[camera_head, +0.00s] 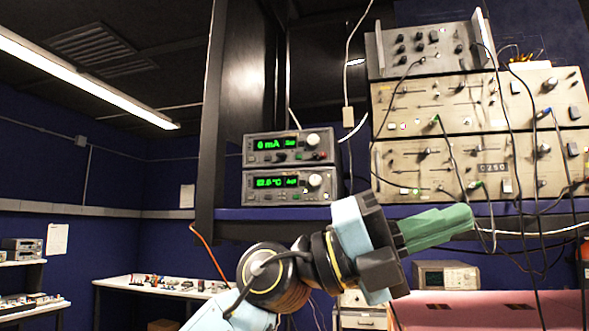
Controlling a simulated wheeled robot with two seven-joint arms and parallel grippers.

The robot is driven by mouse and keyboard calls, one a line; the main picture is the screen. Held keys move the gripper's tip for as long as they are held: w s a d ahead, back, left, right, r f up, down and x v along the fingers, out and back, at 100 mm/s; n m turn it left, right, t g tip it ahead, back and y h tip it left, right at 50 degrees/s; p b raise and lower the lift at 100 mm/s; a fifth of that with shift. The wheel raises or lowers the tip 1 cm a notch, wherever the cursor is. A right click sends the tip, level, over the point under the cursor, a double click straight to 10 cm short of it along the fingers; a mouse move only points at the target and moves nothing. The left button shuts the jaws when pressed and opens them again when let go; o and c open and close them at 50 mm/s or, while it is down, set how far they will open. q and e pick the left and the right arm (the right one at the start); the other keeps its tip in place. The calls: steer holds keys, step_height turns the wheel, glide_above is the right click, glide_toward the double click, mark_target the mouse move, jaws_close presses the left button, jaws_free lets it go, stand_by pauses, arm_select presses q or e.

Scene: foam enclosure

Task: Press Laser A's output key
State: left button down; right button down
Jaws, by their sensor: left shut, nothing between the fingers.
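Two small stacked controllers stand on a blue-edged shelf in the middle of the head view. The lower controller (290,184) shows a green °C display and a similar knob. Their lettering is too small to tell which is Laser A or which key is its output key. My left gripper (462,219) has green fingers, shut and empty, pointing right. My right gripper is not in view.
Large beige rack units (480,101) with knobs and hanging cables fill the right. The shelf edge (272,214) runs below the controllers, and a dark upright post (212,120) stands left of them. Loose black cables hang near my gripper. A pink surface (470,312) lies below.

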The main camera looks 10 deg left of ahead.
arm_select(q)
steer(key=s+a+r+n+t+y+p, duration=0.1)
steer(key=s+a+r+t+y, duration=0.2)
steer(key=a+r+t+y, duration=0.2)
steer(key=s+a+r+n+t+y, duration=0.2)
steer(key=a+r+t+y, duration=0.4)
steer(key=r+t+y, duration=0.3)
step_height(320, 180, up, 4)
steer(key=s+y, duration=0.1)
steer(key=y, duration=0.2)
steer(key=shift+s+a+r+t+p, duration=0.15)
steer(key=shift+s+r+t+p, duration=0.1)
steer(key=shift+t+p, duration=0.1)
